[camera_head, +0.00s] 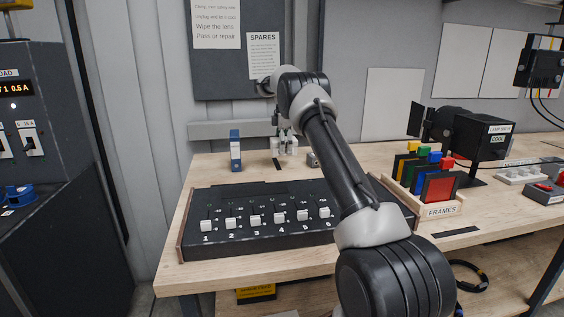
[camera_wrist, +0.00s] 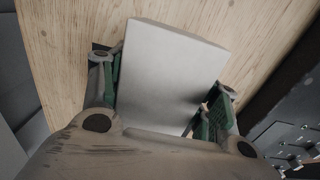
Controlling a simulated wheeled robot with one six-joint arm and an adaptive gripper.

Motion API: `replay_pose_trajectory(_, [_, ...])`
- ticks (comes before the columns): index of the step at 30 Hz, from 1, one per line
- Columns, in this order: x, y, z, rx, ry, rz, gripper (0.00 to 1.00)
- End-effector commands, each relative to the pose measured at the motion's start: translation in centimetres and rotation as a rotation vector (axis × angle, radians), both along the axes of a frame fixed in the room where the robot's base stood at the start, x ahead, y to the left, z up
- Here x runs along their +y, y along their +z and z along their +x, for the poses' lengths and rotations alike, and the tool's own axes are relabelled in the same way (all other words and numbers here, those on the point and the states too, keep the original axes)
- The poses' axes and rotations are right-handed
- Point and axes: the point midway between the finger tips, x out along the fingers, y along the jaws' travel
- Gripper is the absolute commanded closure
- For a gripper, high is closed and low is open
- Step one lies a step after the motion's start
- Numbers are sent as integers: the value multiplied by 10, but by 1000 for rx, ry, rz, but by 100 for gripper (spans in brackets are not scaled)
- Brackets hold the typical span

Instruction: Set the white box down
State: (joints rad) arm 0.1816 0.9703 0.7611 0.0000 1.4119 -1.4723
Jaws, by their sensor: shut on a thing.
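The white box (camera_wrist: 170,72) fills the middle of the wrist view, with its pale flat face toward the camera. My gripper (camera_wrist: 166,84) is shut on it, with a green-padded finger at each side. Wooden tabletop shows behind the box. I cannot tell whether its underside touches the table. In the head view my gripper (camera_head: 284,143) is small, at the back of the workbench beyond the console, and the box is hard to make out there.
The fader console (camera_head: 255,219) stands in front; its edge shows in the wrist view (camera_wrist: 290,135). A blue-and-white container (camera_head: 235,151) stands left of my gripper. A frames rack (camera_head: 440,211) and a black lamp (camera_head: 470,135) stand at right. Bare wood (camera_head: 205,168) lies at back left.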

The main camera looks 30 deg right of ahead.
Motion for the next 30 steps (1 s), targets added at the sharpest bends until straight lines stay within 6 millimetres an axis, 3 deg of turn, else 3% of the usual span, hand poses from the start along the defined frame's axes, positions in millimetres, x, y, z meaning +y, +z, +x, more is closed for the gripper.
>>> replay_pose_trajectory(14, [0,-58,0,-1,0,0,72])
replay_pose_trajectory(24, [0,-62,0,-1,0,0,72])
replay_pose_trajectory(25, [0,-63,0,-1,0,0,35])
replay_pose_trajectory(28, [0,-62,0,-1,0,0,18])
replay_pose_trajectory(30, [0,-62,0,-1,0,0,18])
